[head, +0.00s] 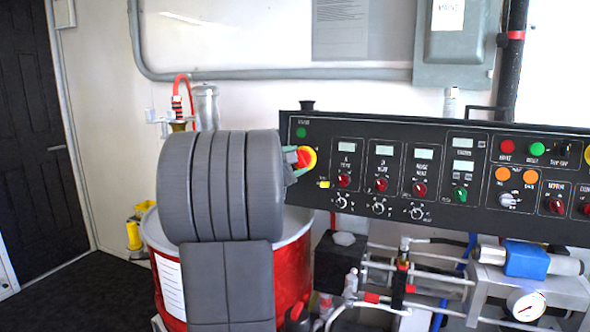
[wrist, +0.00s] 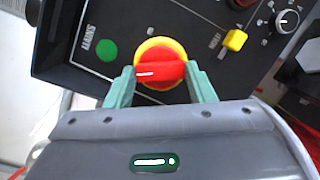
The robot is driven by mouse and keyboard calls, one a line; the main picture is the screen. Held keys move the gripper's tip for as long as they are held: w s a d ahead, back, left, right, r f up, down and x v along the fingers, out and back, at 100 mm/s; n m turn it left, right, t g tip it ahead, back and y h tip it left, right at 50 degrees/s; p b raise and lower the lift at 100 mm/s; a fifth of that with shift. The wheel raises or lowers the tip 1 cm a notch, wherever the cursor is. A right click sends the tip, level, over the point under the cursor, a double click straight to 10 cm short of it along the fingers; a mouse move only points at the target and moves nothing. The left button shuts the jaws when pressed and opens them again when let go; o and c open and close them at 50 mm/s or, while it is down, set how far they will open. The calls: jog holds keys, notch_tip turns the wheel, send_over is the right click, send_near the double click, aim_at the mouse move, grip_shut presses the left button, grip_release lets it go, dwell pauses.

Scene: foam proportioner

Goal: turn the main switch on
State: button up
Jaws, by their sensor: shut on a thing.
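The main switch (head: 304,158) is a red rotary knob on a yellow round plate at the left end of the black control panel (head: 240,136). In the wrist view the red knob (wrist: 160,72) sits between the two green fingers of my gripper (wrist: 160,84). The fingers touch the knob on its left and right sides. A white mark on the knob lies roughly level, on its left half. In the head view my gripper (head: 292,160) reaches the knob from the left, and my grey arm hides part of the panel's left end.
A green button (wrist: 106,51) and a yellow switch (wrist: 235,40) flank the knob closely. More knobs and lights fill the panel to the right. A red drum (head: 292,275) stands below, partly behind my arm. A grey electrical box (head: 457,55) hangs above.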

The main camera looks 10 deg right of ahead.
jog(key=m+g+y+b, duration=0.1)
jog(key=m+b, duration=0.2)
jog(key=m, duration=0.2)
jog(key=m+g+b, duration=0.1)
jog(key=m+b, duration=0.2)
jog(key=m, duration=0.3)
jog(key=shift+r+m+y, duration=0.1)
jog(key=shift+m+y, duration=0.2)
jog(key=shift+y, duration=0.1)
jog(key=shift+r+m+y+b, duration=0.1)
jog(key=shift+m+y+b, duration=0.45)
jog(key=shift+m, duration=0.95)
jog(key=o, duration=1)
jog(key=shift+r, duration=0.1)
